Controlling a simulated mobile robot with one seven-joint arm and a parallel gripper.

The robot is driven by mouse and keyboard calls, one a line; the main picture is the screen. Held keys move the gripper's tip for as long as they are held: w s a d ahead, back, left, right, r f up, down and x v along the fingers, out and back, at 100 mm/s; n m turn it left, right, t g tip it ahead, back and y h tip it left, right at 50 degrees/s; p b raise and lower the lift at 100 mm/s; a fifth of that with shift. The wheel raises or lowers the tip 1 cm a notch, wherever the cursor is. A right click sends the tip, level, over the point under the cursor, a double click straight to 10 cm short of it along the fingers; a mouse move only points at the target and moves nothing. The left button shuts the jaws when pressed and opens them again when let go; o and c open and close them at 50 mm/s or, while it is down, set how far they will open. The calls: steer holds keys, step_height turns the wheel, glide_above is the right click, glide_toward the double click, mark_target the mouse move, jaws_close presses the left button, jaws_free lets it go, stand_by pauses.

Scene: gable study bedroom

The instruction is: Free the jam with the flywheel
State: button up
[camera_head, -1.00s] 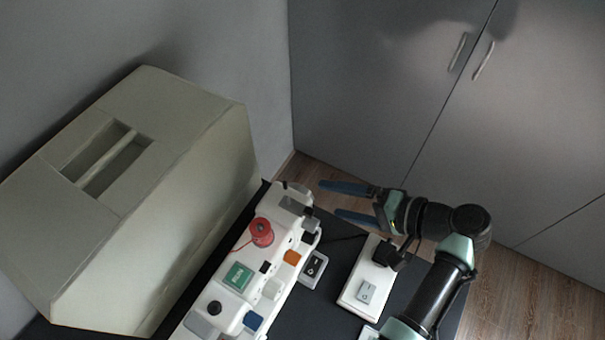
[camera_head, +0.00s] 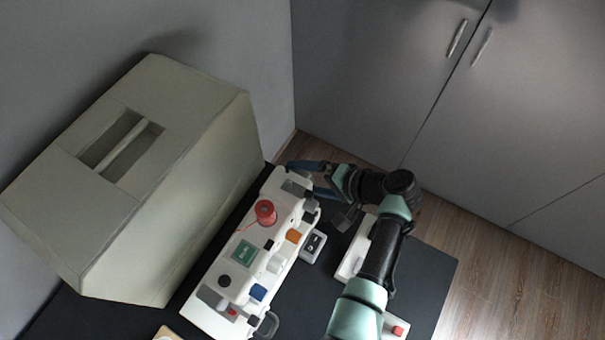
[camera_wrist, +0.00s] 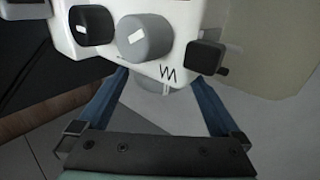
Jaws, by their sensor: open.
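The white sewing machine (camera_head: 207,288) lies lengthwise on the dark table. My gripper (camera_head: 305,172) is at its far end, with its blue fingers partly hidden there. In the wrist view my gripper (camera_wrist: 160,84) is open, its fingers apart below the machine's end face. That face carries a black round knob (camera_wrist: 92,25), a grey round knob (camera_wrist: 145,37) and a black squarish knob (camera_wrist: 205,57). Which part is the flywheel I cannot tell. A pale rounded part shows between the fingers, with no clear contact. The jam cannot be made out.
A large beige case (camera_head: 190,190) stands left of the machine. A red thread spool (camera_head: 265,212) sits on the machine. A small grey box (camera_head: 313,246) and a white block (camera_head: 352,255) lie to its right, the block partly behind my arm. Grey cupboard doors (camera_head: 520,130) stand beyond.

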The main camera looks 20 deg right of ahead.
steer(key=shift+x, duration=0.95)
steer(key=shift+c, duration=0.2)
steer(key=c, duration=1.2)
steer(key=shift+f+t+y+b, duration=0.3)
steer(key=shift+f+b, duration=0.05)
steer(key=shift+b, duration=0.6)
steer(key=t+y+b, duration=0.1)
steer(key=b, duration=0.1)
steer(key=shift+f+b, duration=0.15)
steer(key=shift+b, duration=0.25)
steer(key=shift+d+t+y+b, duration=0.1)
steer(key=shift+t+y+b, duration=0.5)
steer(key=shift+b, duration=0.4)
steer(key=shift+r, duration=0.4)
